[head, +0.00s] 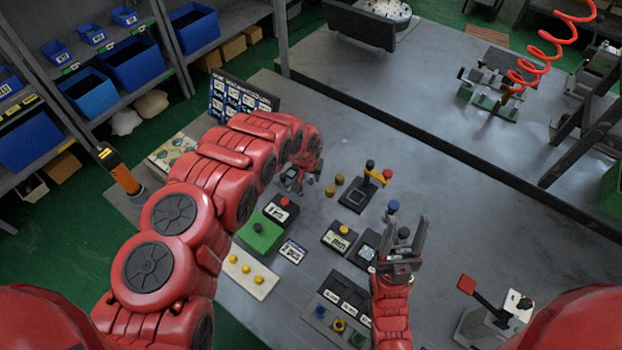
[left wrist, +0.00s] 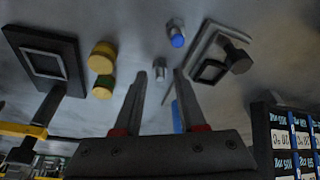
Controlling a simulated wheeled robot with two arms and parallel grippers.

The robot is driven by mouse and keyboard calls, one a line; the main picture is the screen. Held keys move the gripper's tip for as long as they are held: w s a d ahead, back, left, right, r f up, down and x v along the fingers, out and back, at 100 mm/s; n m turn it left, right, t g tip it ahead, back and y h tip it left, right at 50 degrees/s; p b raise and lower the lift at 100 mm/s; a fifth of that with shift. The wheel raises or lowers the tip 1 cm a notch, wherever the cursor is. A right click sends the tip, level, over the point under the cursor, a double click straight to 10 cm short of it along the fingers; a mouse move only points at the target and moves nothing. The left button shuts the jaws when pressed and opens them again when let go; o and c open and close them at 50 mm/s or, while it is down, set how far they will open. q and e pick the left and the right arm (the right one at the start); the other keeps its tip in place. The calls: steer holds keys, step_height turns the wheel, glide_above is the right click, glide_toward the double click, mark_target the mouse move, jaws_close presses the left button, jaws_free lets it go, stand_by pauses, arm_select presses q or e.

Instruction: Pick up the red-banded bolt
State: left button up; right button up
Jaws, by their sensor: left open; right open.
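My left gripper (head: 291,182) is low over the middle of the table, with the arm covering what lies behind it. In the left wrist view its two fingers (left wrist: 160,78) are apart. A small grey bolt (left wrist: 159,68) stands just beyond the fingertips, between them in the picture; I cannot make out a band colour on it. A bolt with a blue end (left wrist: 176,33) stands farther off. I see no clear red band on any bolt. My right gripper (head: 406,228) is open, pointing up at the table's right part, with nothing visibly held.
Yellow cylinders (head: 340,179) and a black block with a yellow lever (head: 354,195) stand right of the left gripper. A dark bolt-like piece (left wrist: 235,56) is by a square frame. A label board (head: 240,96) stands behind. Control boxes (head: 339,237) fill the front.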

arm_select(q)
steer(key=shift+x, duration=0.9)
jaws_close()
